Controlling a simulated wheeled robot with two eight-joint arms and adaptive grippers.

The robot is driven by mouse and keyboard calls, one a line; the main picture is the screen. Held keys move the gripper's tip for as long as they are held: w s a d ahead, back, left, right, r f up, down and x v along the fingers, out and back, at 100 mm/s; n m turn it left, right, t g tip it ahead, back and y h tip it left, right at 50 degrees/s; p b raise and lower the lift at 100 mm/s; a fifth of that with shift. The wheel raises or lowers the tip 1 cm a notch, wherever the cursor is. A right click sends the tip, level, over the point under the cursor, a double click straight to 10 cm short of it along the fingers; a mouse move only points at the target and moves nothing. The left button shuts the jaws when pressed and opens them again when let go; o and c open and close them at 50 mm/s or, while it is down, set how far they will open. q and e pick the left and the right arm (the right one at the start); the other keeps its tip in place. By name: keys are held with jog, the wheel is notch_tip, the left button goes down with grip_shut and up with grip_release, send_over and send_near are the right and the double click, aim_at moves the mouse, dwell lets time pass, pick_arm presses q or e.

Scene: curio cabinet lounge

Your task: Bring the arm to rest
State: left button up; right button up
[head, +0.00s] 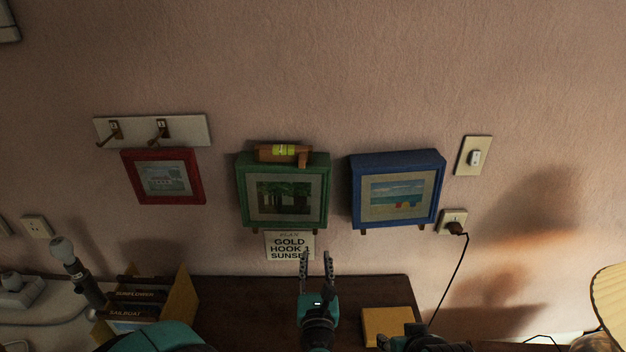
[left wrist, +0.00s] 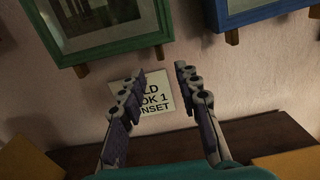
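My left gripper (head: 316,258) is raised in front of the wall, below the green picture frame (head: 242,196). Its two fingers are apart with nothing between them, which the left wrist view (left wrist: 159,75) also shows. Behind the fingers, a white sign (head: 283,245) with "GOLD HOOK 1 SUNSET" lettering is on the wall, partly covered by a finger in the left wrist view. A level with a yellow-green vial (head: 284,151) lies on top of the green frame.
A red frame (head: 163,177) hangs under a hook board (head: 190,131); a blue frame (head: 397,163) hangs at right. On the dark table (head: 240,308) are a box of labelled items (head: 181,299) and a yellow block (head: 387,322). A black cord (head: 452,281) runs down from an outlet.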

pick_arm(q)
notch_tip(320, 180, up, 8)
jog(key=s+a+m+g+h, duration=0.15)
jog(key=m+h, duration=0.55)
jog(key=m, duration=1.5)
jog(key=s+a+f+m+g+y, duration=0.3)
jog(key=s+a+f+m, duration=0.3)
jog(key=s+a, duration=0.2)
jog(key=s+a+f+m+g+y, duration=0.4)
jog(key=s+a+f+m+g, duration=0.2)
jog(key=a, duration=0.4)
jog(key=shift+s+m, duration=0.8)
jog(key=shift+s, duration=0.15)
jog(key=shift+d+f, duration=0.1)
jog(key=shift+d, duration=0.05)
